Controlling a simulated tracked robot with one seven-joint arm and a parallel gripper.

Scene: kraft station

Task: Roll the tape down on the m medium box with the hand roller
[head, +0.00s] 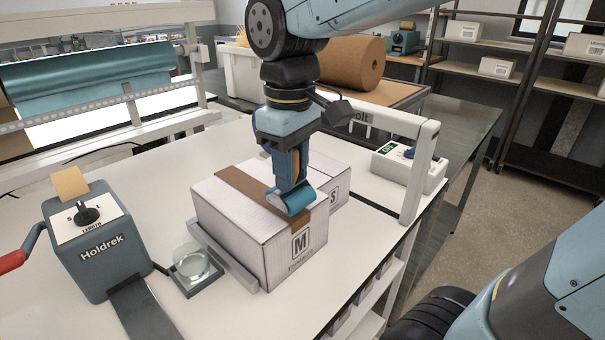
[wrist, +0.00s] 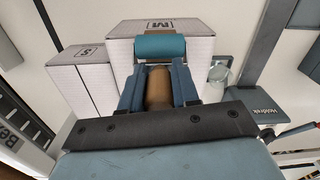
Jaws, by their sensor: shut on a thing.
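The medium box (head: 240,233), white with an "M" on its side, stands closed on the white bench. A strip of brown tape (head: 240,184) runs across its top and folds down over the near right edge. My gripper (head: 290,165) points down over the box, shut on the hand roller's brown handle. The roller's teal drum (head: 292,200) is at the tape near the box's right edge; whether it presses on the tape I cannot tell. The wrist view shows the drum (wrist: 160,47) in front of the box (wrist: 190,28) and the handle (wrist: 158,87) between my fingers.
A small box marked "S" (head: 336,180) stands close behind the medium box. The Holdrek tape dispenser (head: 98,245) and a round glass dish (head: 190,262) are at the left. A metal stop (head: 224,258) lies along the box's left side. A white frame (head: 418,170) rises at the right.

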